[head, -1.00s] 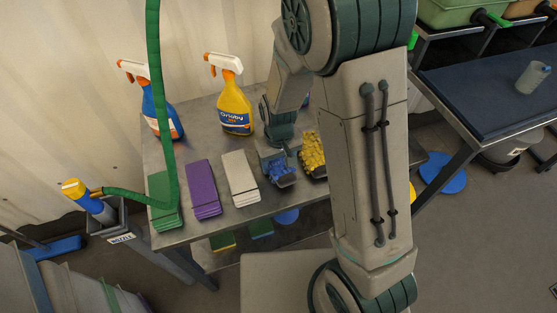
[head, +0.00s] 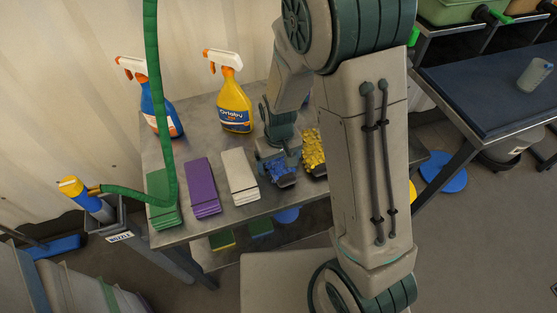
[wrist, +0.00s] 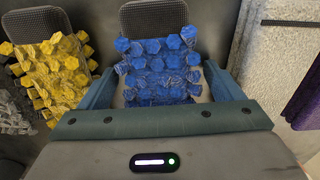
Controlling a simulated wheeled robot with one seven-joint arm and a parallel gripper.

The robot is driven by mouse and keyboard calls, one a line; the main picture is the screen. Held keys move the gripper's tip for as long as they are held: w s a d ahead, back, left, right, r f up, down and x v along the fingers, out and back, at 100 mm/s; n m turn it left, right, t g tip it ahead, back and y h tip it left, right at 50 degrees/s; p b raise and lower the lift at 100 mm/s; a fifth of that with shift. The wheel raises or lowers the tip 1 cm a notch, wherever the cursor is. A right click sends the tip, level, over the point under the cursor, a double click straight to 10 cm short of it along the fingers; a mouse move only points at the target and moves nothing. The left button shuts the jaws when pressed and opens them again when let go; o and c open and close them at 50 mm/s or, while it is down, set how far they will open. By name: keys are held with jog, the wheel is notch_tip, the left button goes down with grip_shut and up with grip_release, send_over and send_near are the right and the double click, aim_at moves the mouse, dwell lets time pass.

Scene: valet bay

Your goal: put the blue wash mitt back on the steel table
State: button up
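The blue wash mitt (head: 281,173), a blue noodle pad with a grey cuff, is at the front of the steel table (head: 241,208). It lies between the white cloth stack and the yellow mitt. It also shows in the wrist view (wrist: 160,72), cuff at the top. My gripper (wrist: 160,75) is down over it, one finger on each side. The fingers stand wide apart, with slim gaps beside the mitt near their bases; contact at the tips is hard to judge. In the head view my gripper (head: 278,160) partly covers the mitt, which looks to be at table height.
The yellow mitt (head: 314,150) is close on the right. White (head: 240,175), purple (head: 202,187) and green (head: 162,200) cloth stacks line the front to the left. Two spray bottles (head: 234,105) (head: 158,105) stand behind. A green hose (head: 152,80) hangs at the left.

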notch_tip(320, 180, up, 14)
jog(key=p, duration=0.1)
jog(key=s+d+r+m+t+p, duration=0.2)
jog(key=s+d+r+m+p, duration=0.2)
jog(key=s+d+r, duration=0.7)
jog(key=shift+s+d+r+t, duration=0.3)
jog(key=shift+s+d+r, duration=0.1)
jog(key=shift+r, duration=0.4)
dwell(0.5)
